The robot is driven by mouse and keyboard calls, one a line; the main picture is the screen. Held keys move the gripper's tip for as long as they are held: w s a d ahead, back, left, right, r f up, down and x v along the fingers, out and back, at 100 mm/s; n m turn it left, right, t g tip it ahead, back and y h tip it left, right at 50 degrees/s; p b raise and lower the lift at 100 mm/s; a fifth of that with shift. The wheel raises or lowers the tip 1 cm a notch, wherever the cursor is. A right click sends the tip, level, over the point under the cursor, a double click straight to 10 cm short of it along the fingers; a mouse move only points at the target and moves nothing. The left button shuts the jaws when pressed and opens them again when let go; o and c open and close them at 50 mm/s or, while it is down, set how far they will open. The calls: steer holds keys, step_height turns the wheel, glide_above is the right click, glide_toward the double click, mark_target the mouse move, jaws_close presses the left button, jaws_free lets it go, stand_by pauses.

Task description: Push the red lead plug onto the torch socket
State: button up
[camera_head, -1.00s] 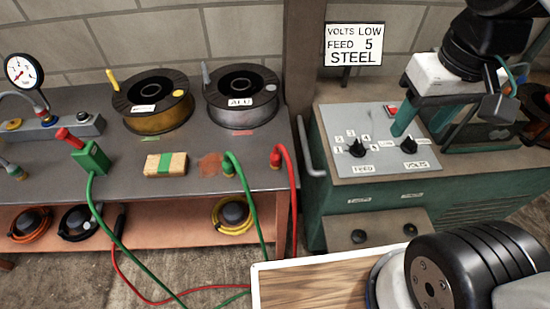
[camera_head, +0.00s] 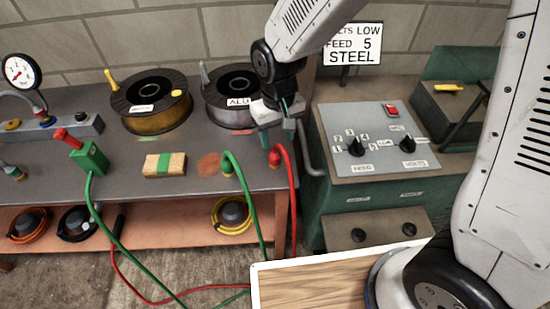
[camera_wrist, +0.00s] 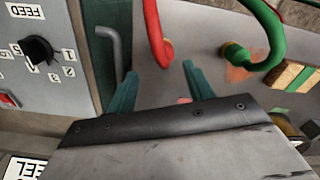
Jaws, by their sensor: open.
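The red lead (camera_head: 290,195) arches up at the right end of the bench, and its red plug end (camera_head: 275,158) stands at the bench top. The plug also shows in the wrist view (camera_wrist: 166,52), beyond and between my fingertips. My gripper (camera_head: 272,140) is over the plug, pointing down, open and empty. In the wrist view my two teal fingers (camera_wrist: 160,74) are spread apart, with the plug slightly ahead of them. I cannot tell which fitting is the torch socket; the base of the red plug is partly hidden.
The green lead end (camera_head: 228,165) stands left of the red plug. The green machine's panel (camera_head: 375,140) is close on the right.

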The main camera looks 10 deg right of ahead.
mark_target(275, 152)
step_height(275, 152, down, 2)
steer(key=shift+f, duration=0.3)
stand_by(0.3)
steer(key=shift+f, duration=0.1)
steer(key=f, duration=0.5)
steer(key=shift+a, duration=0.3)
steer(key=c, duration=1)
